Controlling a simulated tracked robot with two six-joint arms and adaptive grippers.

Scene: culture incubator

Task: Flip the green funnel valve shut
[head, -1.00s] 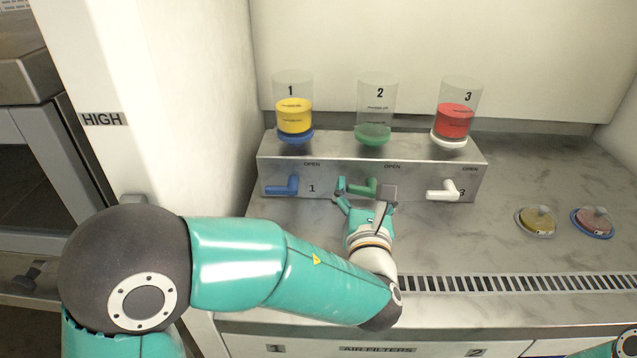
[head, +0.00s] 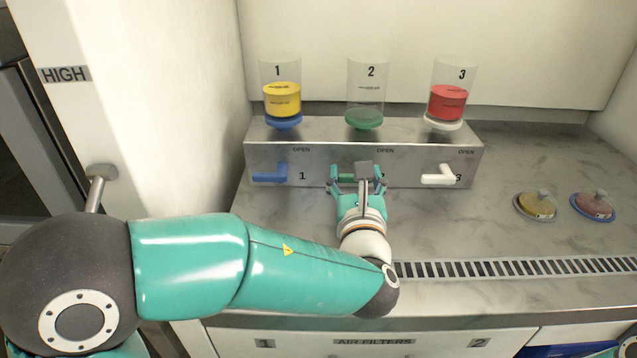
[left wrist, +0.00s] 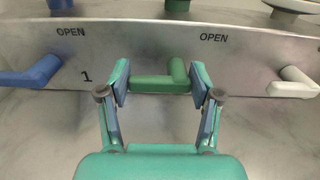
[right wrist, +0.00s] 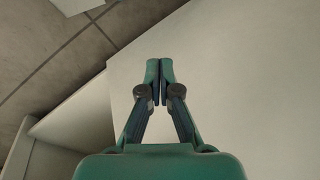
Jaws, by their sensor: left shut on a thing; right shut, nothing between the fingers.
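The green valve (left wrist: 160,84) is on the front of the metal funnel stand (head: 222,150), below the second OPEN label. Its handle points left and lies level in the left wrist view. It shows partly in the head view (head: 347,179), behind my fingers. My left gripper (left wrist: 160,82) is shut on the green handle lengthwise, with one finger at each end. The green funnel (head: 364,118), marked 2, stands above it, with a little green at its bottom. My right gripper (right wrist: 159,82) is shut and empty, over a pale surface.
The blue valve (head: 270,173) is to the left and the white valve (head: 440,174) to the right, both with handles pointing left. Yellow (head: 535,206) and red (head: 593,206) lidded dishes sit on the counter at right. A slotted vent (head: 500,268) runs along the front.

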